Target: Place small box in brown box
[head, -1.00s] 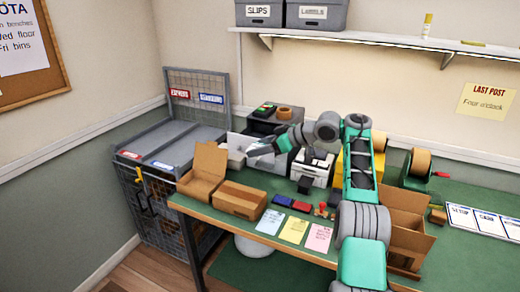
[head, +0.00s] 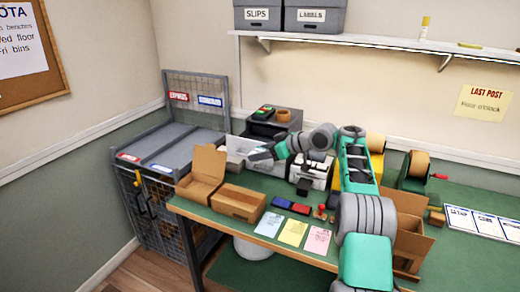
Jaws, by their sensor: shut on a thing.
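My gripper (head: 251,156) is at the left end of my arm, over the back left of the green bench. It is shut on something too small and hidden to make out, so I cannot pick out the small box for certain. A pale box-shaped thing (head: 236,149) shows just behind and left of the fingers; I cannot tell if they touch. A brown box (head: 202,183) with its lid flap raised stands in front and left of my gripper. A second brown box (head: 238,208) stands beside it, nearer the front edge. A third, open brown box (head: 411,245) is partly behind my arm at the right.
Blue, yellow and pink sheets (head: 293,232) lie along the front edge, with red and blue pads (head: 301,208) behind them. A grey printer-like machine (head: 311,172) stands right of my gripper. A wire cage (head: 160,215) stands left of the bench.

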